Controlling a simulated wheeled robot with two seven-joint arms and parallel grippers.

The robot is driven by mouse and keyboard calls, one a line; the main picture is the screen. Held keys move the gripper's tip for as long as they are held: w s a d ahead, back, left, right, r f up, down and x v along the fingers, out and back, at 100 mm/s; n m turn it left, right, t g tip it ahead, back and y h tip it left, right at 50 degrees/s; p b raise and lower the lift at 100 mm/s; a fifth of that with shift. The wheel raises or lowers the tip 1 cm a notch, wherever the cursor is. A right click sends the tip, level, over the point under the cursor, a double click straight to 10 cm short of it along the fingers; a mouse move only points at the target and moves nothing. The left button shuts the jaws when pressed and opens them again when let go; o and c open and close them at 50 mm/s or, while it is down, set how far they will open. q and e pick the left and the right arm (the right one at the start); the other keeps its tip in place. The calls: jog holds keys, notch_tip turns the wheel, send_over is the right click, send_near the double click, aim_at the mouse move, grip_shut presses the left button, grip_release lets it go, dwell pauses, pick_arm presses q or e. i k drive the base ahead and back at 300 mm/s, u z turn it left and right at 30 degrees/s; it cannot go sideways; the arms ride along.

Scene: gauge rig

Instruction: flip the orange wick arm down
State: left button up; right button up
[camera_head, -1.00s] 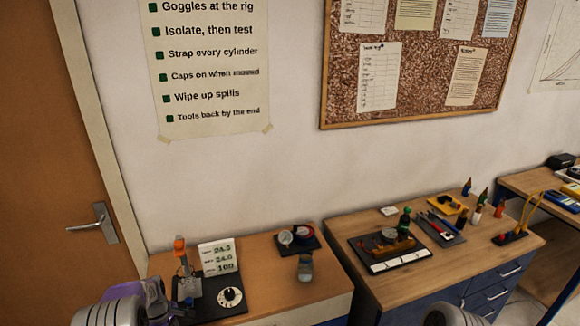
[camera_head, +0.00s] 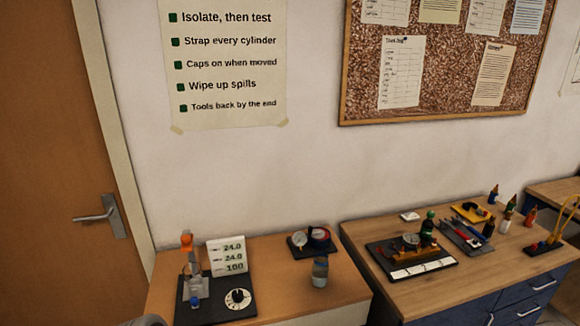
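The orange wick arm (camera_head: 186,239) shows as a small orange piece at the top of a grey stand on a black base plate (camera_head: 216,309), at the left of the near bench. It stands up at the top of the stand. A white card with numbers (camera_head: 228,256) and a round dial (camera_head: 238,299) are on the same plate. A small blue part (camera_head: 195,301) sits at the stand's foot. Neither of my grippers' fingers shows; only a grey bit of my own body is at the bottom left edge.
A small jar (camera_head: 320,272) stands right of the plate, with a gauge set (camera_head: 311,240) behind it. The right bench (camera_head: 440,283) holds a black tray, tools and small bottles. A gap separates the benches. A door is at the left.

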aim_at(187, 242)
jog(key=k, duration=0.5)
jog(key=u, duration=1.7)
jog(key=i, duration=1.1)
jog(key=z, duration=2.15)
